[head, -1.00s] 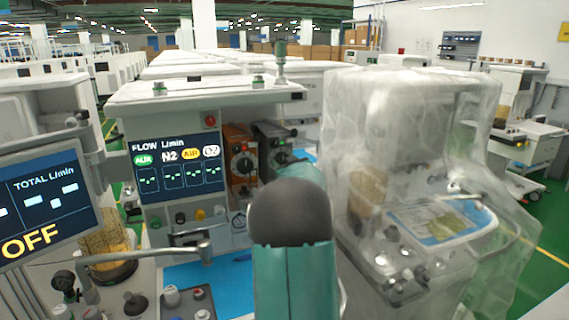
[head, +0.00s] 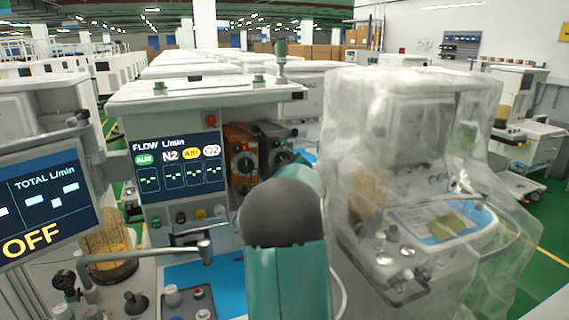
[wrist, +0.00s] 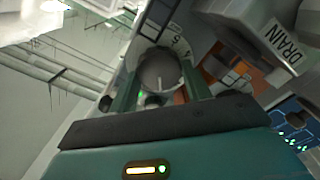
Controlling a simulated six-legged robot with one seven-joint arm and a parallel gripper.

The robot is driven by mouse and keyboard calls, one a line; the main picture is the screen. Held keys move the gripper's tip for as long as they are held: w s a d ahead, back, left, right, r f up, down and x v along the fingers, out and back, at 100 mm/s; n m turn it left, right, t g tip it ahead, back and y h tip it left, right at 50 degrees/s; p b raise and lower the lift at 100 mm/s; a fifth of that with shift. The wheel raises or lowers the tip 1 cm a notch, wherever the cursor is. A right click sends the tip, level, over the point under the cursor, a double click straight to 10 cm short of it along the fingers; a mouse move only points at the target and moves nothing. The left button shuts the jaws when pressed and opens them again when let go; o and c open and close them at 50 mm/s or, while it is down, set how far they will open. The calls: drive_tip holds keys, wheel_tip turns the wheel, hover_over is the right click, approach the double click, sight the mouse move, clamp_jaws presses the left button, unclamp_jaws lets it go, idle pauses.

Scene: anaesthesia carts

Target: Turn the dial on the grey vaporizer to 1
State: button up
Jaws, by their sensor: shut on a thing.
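The grey vaporizer (head: 273,133) stands on the front of the anaesthesia cart, right of the orange vaporizer (head: 238,138). Its dark round dial (head: 279,157) shows just above my teal arm. In the wrist view, the dial (wrist: 160,70) sits between the two fingers of my gripper (wrist: 162,78), which is shut on it. Some scale marks show beyond the dial, but I cannot read the setting. In the head view, my arm hides the fingers and the lower part of the grey vaporizer.
A cart under clear plastic (head: 410,150) stands close on the right of my arm. A flow screen (head: 177,165) is left of the vaporizers, and a monitor reading OFF (head: 45,205) is at the far left. A DRAIN-labelled part (wrist: 275,40) is near the gripper.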

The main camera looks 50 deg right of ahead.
idle(0.5)
drive_tip(key=o, duration=1)
drive_tip(key=shift+c, duration=0.2)
drive_tip(key=v, duration=1.3)
drive_tip(key=shift+s+a, duration=0.25)
drive_tip(key=shift+s, duration=0.1)
